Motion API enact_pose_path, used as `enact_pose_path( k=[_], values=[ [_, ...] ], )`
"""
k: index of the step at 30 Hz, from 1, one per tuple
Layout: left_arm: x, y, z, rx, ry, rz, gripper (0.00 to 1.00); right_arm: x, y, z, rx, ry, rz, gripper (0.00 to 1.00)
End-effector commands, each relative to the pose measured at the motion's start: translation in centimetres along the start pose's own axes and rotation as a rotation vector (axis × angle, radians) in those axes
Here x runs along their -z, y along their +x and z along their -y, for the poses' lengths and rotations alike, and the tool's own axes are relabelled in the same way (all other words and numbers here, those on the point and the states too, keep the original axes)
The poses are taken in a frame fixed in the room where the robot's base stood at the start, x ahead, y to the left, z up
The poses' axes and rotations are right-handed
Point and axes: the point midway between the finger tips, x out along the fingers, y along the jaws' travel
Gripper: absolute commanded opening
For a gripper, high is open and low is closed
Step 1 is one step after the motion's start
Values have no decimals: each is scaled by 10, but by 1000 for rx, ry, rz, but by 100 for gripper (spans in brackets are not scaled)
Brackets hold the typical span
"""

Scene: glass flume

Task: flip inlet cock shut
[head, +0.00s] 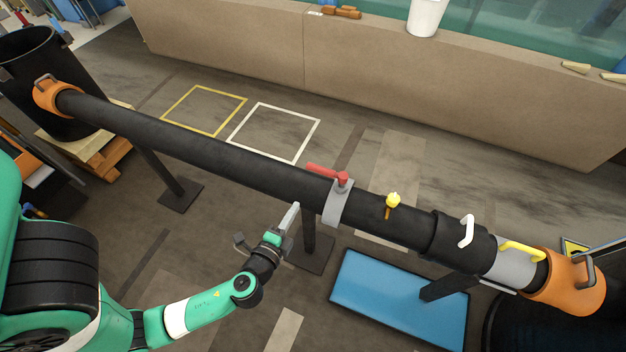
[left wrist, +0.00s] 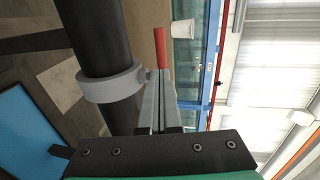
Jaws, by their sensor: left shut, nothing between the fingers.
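A cock with a red lever (head: 322,171) sits on a grey collar (head: 338,203) around the long black pipe. The lever lies roughly along the pipe and points left from its pivot. My left gripper (head: 293,212) is shut and empty, on the near side of the pipe, left of and below the collar, apart from the lever in the head view. In the left wrist view the shut fingers (left wrist: 160,85) point toward the red lever (left wrist: 160,48), with the grey collar (left wrist: 112,86) just to their left. Whether they touch the lever cannot be told there. My right gripper is out of view.
The black pipe (head: 200,138) runs from a black bin (head: 42,85) to an orange fitting (head: 563,283). A small yellow valve (head: 392,201) and a white handle (head: 467,231) stand right of the collar. A blue mat (head: 385,301) lies below. Floor left of my gripper is clear.

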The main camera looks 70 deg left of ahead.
Motion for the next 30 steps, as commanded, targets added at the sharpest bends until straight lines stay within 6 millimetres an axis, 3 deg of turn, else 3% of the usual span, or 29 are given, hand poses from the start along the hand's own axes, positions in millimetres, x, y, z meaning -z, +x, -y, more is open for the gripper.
enact_pose_path(
  k=[8, 21, 30],
  values=[
    [0, 18, 0, 1, -3, 5, 0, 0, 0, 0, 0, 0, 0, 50],
    [0, 110, 0, 2, -3, 2, 0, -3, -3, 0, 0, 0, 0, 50],
    [0, 140, 0, 1, -1, -1, 0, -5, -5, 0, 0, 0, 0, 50]
  ],
)
